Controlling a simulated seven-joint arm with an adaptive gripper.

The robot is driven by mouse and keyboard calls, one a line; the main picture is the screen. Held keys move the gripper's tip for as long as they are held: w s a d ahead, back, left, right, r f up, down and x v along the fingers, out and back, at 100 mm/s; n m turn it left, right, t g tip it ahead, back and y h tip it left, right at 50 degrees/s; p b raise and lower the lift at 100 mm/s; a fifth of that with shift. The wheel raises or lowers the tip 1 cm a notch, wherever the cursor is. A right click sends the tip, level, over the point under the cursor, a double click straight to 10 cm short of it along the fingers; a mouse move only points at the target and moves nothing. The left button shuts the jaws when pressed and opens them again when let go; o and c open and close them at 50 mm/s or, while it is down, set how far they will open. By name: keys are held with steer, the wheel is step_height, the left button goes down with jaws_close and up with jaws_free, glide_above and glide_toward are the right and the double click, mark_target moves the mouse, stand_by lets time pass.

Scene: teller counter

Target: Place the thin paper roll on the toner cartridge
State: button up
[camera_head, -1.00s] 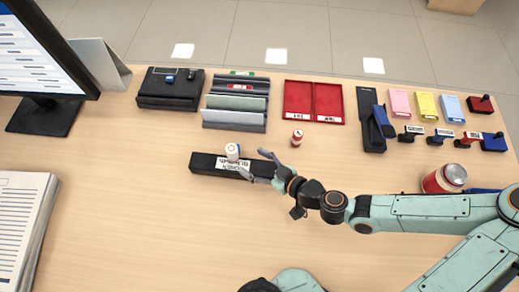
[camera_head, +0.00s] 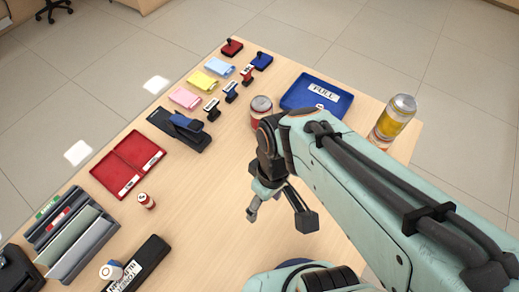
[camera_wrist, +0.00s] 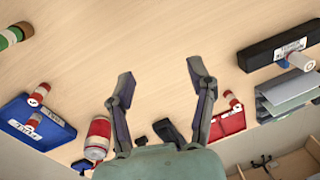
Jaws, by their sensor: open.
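The toner cartridge (camera_head: 148,258) is a long black box with a white label at the lower left of the head view. It also shows at the upper right of the wrist view (camera_wrist: 264,53). My gripper (camera_head: 280,216) is open and empty over the table, well to the right of the cartridge. Its spread fingers (camera_wrist: 160,75) have only bare wood between their tips in the wrist view.
A small red-and-white roll (camera_head: 146,201) stands near the red tray (camera_head: 110,175). A red can (camera_head: 260,106), a blue tray labelled FULL (camera_head: 298,97) and a yellow can (camera_head: 398,112) stand behind my arm. File holders (camera_head: 84,243) are left. The table's middle is clear.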

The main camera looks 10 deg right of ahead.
steer(key=s+d+r+m, duration=0.3)
steer(key=s+r+m, duration=0.1)
steer(key=r+m, duration=0.1)
steer(key=shift+d+m+t, duration=0.3)
stand_by(0.9)
